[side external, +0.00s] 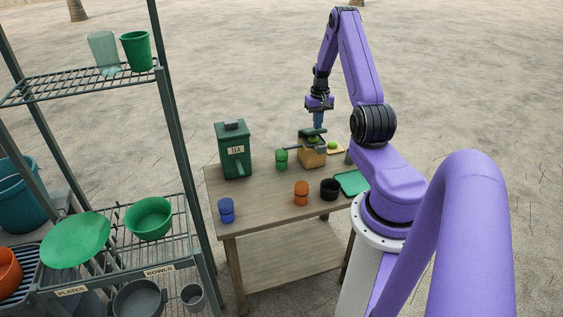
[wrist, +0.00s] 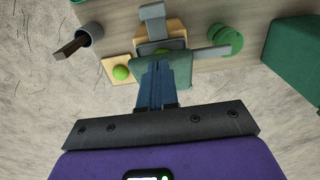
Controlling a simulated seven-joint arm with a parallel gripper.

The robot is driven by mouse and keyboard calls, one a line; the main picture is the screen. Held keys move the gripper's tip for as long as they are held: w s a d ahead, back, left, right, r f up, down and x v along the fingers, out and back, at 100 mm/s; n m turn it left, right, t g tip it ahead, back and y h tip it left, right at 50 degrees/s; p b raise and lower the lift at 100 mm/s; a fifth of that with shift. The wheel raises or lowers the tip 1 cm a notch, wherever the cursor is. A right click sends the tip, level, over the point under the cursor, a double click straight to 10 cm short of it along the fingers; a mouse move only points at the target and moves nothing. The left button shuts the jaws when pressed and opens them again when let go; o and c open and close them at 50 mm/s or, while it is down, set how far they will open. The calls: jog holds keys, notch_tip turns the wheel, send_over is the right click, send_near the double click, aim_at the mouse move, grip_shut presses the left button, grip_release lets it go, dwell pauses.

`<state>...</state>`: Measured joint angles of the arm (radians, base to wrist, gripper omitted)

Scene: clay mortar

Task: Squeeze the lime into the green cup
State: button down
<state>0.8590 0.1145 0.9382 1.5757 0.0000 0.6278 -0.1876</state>
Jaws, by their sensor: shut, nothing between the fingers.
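The lime press, a wooden block (side external: 313,157) with grey and dark green metal parts, stands toward the table's back; the block also shows in the wrist view (wrist: 175,27). A bit of green lime shows inside the press (wrist: 163,51), mostly hidden by its green plate (wrist: 180,72). Another lime (side external: 332,145) lies on a small pale board beside the press; it also shows in the wrist view (wrist: 121,73). The green cup (side external: 281,160) stands left of the press, near its grey handle. My gripper (side external: 318,126) is shut and empty, pointing down just above the press; contact is unclear.
A green TEA canister (side external: 236,158) stands at the table's back left. Blue (side external: 227,212), orange (side external: 301,194) and black (side external: 329,190) cups stand toward the front, beside a green tray (side external: 353,183). A shelf rack with dishes is at left. The table's middle is clear.

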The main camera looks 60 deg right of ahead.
aim_at(317, 132)
jog(key=shift+f, duration=2)
dwell(1.5)
jog(key=shift+r, duration=4.05)
jog(key=shift+w+a, duration=0.1)
